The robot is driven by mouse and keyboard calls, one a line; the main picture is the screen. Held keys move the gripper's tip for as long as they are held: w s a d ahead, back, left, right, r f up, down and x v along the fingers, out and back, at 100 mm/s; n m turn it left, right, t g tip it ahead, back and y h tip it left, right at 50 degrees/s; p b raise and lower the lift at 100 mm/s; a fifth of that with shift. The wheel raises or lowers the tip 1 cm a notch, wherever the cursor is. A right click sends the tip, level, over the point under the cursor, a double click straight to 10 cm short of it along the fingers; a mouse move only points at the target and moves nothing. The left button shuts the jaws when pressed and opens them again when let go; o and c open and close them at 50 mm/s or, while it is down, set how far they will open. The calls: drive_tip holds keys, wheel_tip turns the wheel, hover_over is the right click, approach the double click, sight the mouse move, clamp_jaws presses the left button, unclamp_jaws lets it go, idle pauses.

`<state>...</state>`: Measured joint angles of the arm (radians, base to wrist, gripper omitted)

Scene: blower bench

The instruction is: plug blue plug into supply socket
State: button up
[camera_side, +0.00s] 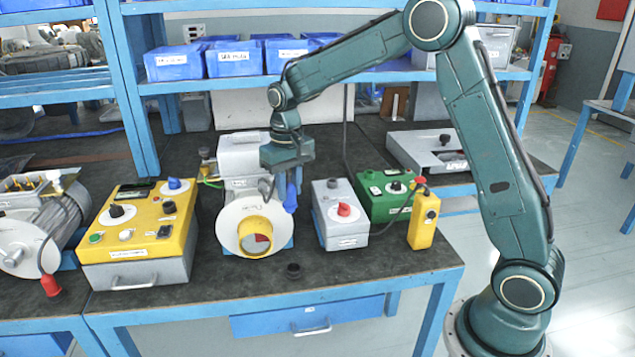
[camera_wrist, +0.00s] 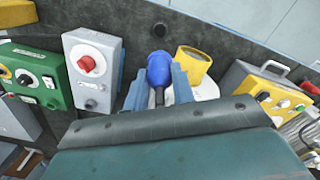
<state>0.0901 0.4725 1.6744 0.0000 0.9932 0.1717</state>
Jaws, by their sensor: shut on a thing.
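The blue plug (camera_side: 291,197) hangs from my gripper (camera_side: 280,183) above the bench, in front of the white-faced blower. My gripper (camera_wrist: 157,88) is shut on the blue plug (camera_wrist: 158,66), which shows between its two fingers in the wrist view. A dark stem runs from the plug toward the palm. I cannot tell which fitting is the supply socket. A grey box (camera_side: 340,229) with a red knob on a white disc stands just right of the plug; it also shows left of the plug in the wrist view (camera_wrist: 106,52). The plug looks apart from it.
The blower (camera_side: 233,226) has a yellow-rimmed outlet. A yellow control box (camera_side: 153,227) stands left, a green box (camera_side: 385,207) right, with a yellow pendant (camera_side: 423,223) beside it. A small black ring (camera_side: 293,270) lies near the front edge. Bench at front right is clear.

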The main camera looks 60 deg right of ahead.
wheel_tip(320, 180, up, 10)
drive_tip(key=shift+f, duration=0.2)
drive_tip(key=w+d+m, duration=0.1)
drive_tip(key=w+d, duration=0.1)
drive_tip(key=d, duration=0.2)
drive_tip(key=w+d, duration=0.3)
drive_tip(key=d, duration=0.1)
drive_tip(key=w+d+r+m, duration=0.1)
drive_tip(key=w+d, duration=0.1)
drive_tip(key=d, duration=0.2)
drive_tip(key=shift+w+d+r+m, duration=0.1)
drive_tip(key=shift+w+m, duration=0.15)
drive_tip(key=shift+m, duration=0.05)
drive_tip(key=shift+d+f+m, duration=0.7)
drive_tip(key=shift+d+m, duration=1.1)
drive_tip(key=shift+d, duration=6.55)
wheel_tip(320, 180, down, 11)
drive_tip(key=shift+s, duration=0.4)
drive_tip(key=shift+f, duration=2.5)
drive_tip(key=shift+f, duration=0.95)
